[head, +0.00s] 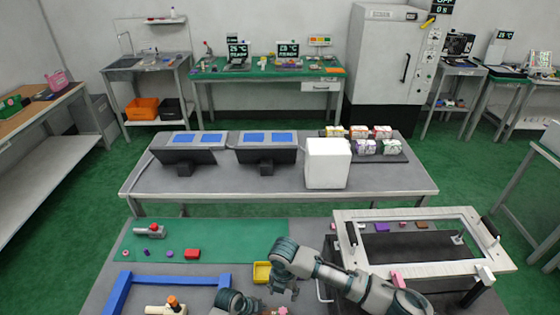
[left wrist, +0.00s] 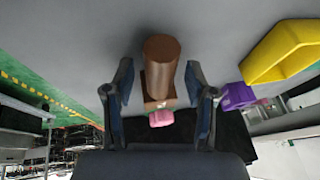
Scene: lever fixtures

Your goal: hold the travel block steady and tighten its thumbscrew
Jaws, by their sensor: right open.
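The travel block appears to be the brown piece (left wrist: 158,102) with a copper-coloured cylinder (left wrist: 160,58) on it. Its pink thumbscrew (left wrist: 161,118) shows in the left wrist view. In the head view the pink screw (head: 282,311) is only just visible at the bottom edge. My left gripper (left wrist: 160,72) is open, one finger on each side of the block, with gaps showing. In the head view its fingers are not clear. My right gripper (head: 284,288) is open and empty, above the block's area, pointing down.
A yellow bin (head: 262,272) stands close behind my right gripper. A blue frame (head: 118,294) lies at the left; a framed fixture with black handles (head: 345,243) is at the right. The green mat (head: 225,240) has a clear stretch. A purple piece (left wrist: 234,97) is beside my left gripper.

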